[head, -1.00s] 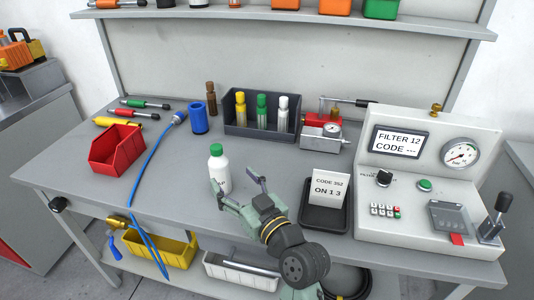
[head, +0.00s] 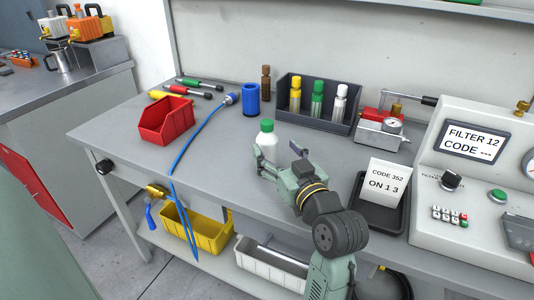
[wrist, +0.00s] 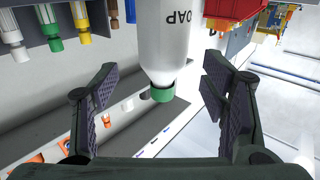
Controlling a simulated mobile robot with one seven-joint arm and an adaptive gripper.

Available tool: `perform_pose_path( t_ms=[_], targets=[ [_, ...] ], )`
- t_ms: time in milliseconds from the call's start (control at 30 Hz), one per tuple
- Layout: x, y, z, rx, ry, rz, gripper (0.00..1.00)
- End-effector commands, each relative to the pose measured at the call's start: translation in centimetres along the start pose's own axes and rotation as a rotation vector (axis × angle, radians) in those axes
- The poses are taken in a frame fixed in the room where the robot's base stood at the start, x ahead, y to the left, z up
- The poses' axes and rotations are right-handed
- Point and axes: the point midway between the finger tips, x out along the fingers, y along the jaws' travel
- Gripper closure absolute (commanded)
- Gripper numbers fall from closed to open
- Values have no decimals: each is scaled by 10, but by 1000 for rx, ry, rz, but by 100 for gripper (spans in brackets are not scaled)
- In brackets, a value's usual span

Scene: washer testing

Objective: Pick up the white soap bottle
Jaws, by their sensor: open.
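The white soap bottle (head: 267,139) with a green cap stands upright on the grey workbench (head: 229,149). In the head view its lower part is partly hidden by my gripper (head: 281,160), which is open and close to it. In the wrist view the bottle (wrist: 170,45) appears upside down, with part of its "SOAP" lettering showing. It lies between the two open fingers of my gripper (wrist: 158,95), with gaps on both sides, and neither finger visibly touches it.
A red bin (head: 167,124), a blue cylinder (head: 251,99) and a blue hose (head: 197,138) are to the left. A dark rack (head: 318,117) with small bottles stands behind. A black tray (head: 378,220) with a card (head: 388,184) and a test panel (head: 478,184) are right.

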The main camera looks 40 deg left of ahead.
Motion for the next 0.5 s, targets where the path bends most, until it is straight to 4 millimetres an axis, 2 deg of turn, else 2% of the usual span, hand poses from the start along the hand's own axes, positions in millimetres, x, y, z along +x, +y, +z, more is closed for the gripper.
perform_pose_path(
  t_ms=[133, 333, 500],
  targets=[
    [12, -2, -1, 1, -2, -3, 33],
    [43, -4, 0, 1, -2, -2, 33],
    [54, -4, 1, 0, 0, 1, 33]
  ],
)
